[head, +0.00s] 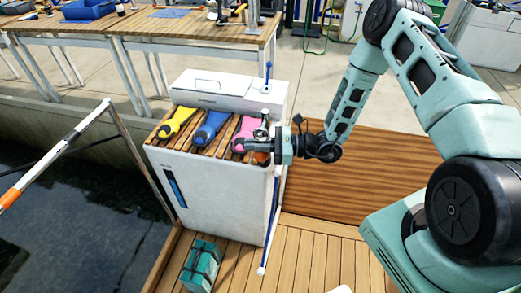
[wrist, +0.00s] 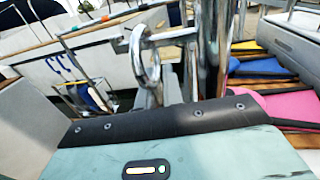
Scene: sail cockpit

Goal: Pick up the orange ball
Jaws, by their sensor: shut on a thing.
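A small orange patch (head: 262,157), which looks like the orange ball, shows right under my gripper (head: 257,145) in the head view, at the right front of the slatted bench top. My gripper points left and is shut, and the orange thing appears to be at its fingers, mostly hidden behind them. In the wrist view I cannot make out the ball; the pale gripper body and dark edge cover the bottom. A shiny metal ring (wrist: 150,62) and upright bars stand just beyond it.
The slatted bench top (head: 205,146) carries yellow (head: 177,122), blue (head: 210,127) and pink (head: 246,130) flat items beside my gripper. A white box (head: 215,90) stands behind. A teal bundle (head: 201,266) lies on the deck. Water and a railing (head: 60,150) are at left.

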